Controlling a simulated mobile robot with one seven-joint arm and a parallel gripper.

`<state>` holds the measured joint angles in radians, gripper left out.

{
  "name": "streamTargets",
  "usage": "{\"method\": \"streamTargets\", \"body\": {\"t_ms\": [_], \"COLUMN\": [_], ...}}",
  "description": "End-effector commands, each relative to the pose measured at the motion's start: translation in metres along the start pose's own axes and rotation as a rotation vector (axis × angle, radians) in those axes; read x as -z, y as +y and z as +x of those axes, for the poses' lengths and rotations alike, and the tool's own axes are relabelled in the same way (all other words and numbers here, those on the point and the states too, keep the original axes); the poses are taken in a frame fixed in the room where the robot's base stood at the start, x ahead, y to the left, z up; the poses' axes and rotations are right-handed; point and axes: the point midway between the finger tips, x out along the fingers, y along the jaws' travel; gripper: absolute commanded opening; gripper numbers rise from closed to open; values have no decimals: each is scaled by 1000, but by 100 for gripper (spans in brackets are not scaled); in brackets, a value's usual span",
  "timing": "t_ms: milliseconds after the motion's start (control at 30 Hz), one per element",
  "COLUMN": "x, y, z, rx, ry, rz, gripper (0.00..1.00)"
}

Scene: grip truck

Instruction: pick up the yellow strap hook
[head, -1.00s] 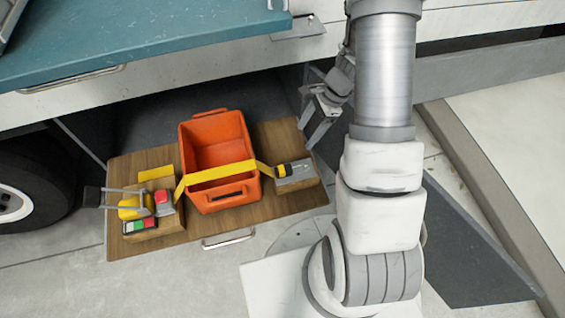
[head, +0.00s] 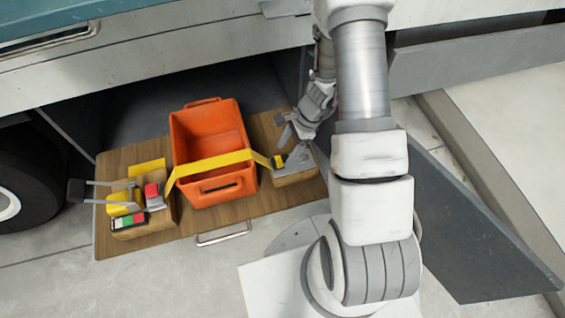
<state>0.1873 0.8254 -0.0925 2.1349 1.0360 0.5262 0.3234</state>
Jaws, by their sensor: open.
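A yellow strap (head: 218,163) lies across the front of an orange bin (head: 225,188). Its right end reaches a small brown box, where a yellow and dark end piece (head: 278,161) sits beside a grey metal part (head: 298,160). I cannot tell which of these is the hook itself. My gripper (head: 284,128) is open and empty, just above and behind this end of the strap, apart from it as far as I can see. My arm comes down on the right and hides part of the area behind the box.
The bin stands on a wooden drawer board (head: 190,228) with a metal handle (head: 224,234). At left, another brown box (head: 150,225) carries a yellow ratchet piece, a red item and a coloured block. A wheel (head: 25,180) is at far left. The truck body overhangs behind.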

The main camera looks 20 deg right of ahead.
Motion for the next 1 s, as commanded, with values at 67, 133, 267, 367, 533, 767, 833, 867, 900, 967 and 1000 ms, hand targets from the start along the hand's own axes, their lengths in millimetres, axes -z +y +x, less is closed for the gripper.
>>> {"method": "streamTargets", "body": {"t_ms": [67, 133, 267, 367, 533, 767, 833, 867, 900, 967, 1000], "x": [3, 3, 2, 2, 2, 2, 2, 2, 2, 2, 2], "y": [2, 3, 2, 2, 2, 2, 2, 2, 2, 2, 2], "z": [17, 28, 38, 38, 37, 37, 37, 37, 37, 37, 37], "rx": [-2, -3, -1, 0, -1, -1, 0, 0, 0, 0, 0], "ry": [-1, -2, -1, -1, -1, -1, -1, -1, -1, -1, -1], "rz": [1, 0, -1, -1, -1, 0, 0, 0, 0, 0, 0], "gripper": [72, 72, 72, 72, 60, 18, 6, 0, 0, 0, 0]}}
